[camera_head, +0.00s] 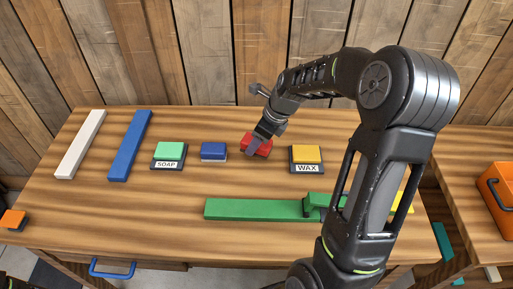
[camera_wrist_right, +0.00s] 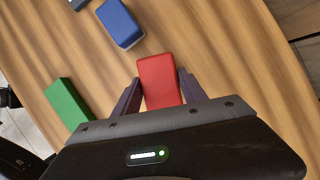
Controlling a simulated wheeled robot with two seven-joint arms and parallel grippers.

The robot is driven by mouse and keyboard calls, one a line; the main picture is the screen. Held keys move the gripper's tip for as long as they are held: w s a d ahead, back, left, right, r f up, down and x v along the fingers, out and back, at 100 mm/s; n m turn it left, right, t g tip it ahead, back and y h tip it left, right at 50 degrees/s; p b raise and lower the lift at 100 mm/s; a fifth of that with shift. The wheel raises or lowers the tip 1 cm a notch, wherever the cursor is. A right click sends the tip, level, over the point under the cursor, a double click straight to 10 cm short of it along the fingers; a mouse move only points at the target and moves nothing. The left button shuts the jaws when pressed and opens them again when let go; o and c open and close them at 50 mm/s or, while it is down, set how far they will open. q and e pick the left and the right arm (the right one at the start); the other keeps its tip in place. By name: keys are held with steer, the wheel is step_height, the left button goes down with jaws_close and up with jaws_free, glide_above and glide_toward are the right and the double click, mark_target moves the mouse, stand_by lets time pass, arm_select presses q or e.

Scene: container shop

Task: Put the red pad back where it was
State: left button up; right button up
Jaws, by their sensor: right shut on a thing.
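The red pad (camera_head: 262,150) is on or just above the wooden table, between the blue pad (camera_head: 213,150) and the yellow pad (camera_head: 306,153). My right gripper (camera_head: 257,139) is shut on the red pad, and its fingers cover part of it in the head view. In the right wrist view the red pad (camera_wrist_right: 158,80) sits between the two fingers (camera_wrist_right: 158,92). I cannot tell whether it touches the table. The yellow pad lies on a dark base labelled WAX (camera_head: 307,168), and a green pad (camera_head: 171,151) on one labelled SOAP (camera_head: 167,164). My left gripper is not in view.
A long green bar (camera_head: 250,209) lies in front, partly hidden by my right arm. A blue bar (camera_head: 130,145) and a white bar (camera_head: 80,145) lie at the left. An orange crate (camera_head: 497,185) stands at the right. The table between the pads and the green bar is clear.

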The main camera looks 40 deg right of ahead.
steer(key=shift+f, duration=1.55)
steer(key=shift+f, duration=0.15)
steer(key=o, duration=1.3)
steer(key=v, duration=1.2)
